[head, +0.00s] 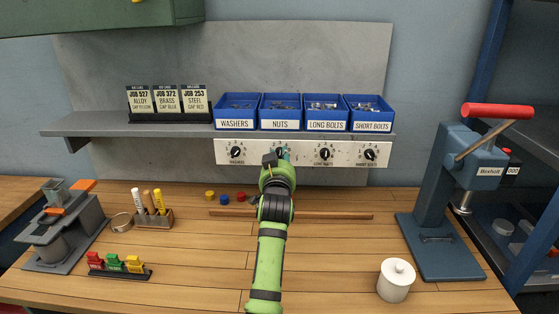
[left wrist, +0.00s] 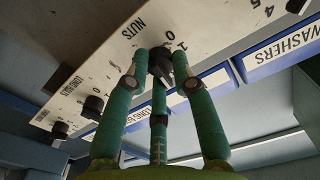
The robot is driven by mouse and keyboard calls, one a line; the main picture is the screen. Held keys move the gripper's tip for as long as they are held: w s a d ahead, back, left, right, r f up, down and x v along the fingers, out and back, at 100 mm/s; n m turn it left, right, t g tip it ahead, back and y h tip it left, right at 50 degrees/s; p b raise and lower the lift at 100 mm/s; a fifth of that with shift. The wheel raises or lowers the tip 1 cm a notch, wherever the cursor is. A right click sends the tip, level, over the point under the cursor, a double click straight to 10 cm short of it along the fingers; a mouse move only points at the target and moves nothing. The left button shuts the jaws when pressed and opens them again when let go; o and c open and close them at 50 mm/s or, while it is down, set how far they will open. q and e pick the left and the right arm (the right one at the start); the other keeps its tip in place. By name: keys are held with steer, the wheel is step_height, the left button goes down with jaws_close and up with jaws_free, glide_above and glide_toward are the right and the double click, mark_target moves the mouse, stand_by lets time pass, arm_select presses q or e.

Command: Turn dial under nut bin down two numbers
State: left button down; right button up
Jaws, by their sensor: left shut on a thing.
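The blue nut bin (head: 280,110), labelled NUTS, stands on the grey shelf between the washers and long bolts bins. The white dial panel (head: 302,153) runs below the shelf edge. The nuts dial is mostly hidden behind my left gripper (head: 280,157) in the head view. In the left wrist view its black knob (left wrist: 160,62) sits between the green fingers of my left gripper (left wrist: 161,78), which is shut on it. The NUTS label and the figures 0 and 1 show near the knob. I cannot tell which number it points at. My right gripper is out of view.
The washers dial (head: 236,152), long bolts dial (head: 325,154) and short bolts dial (head: 370,154) flank it. A wooden rod (head: 325,215) lies on the bench below. A press (head: 445,190) stands at right, a white lidded jar (head: 396,280) in front of it.

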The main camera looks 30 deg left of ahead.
arm_select(q)
steer(key=shift+r+n, duration=0.1)
steer(key=shift+n, duration=0.8)
steer(key=c, duration=1)
jaws_free()
step_height(320, 180, up, 10)
steer(key=shift+a+f, duration=0.1)
steer(key=shift+f, duration=0.05)
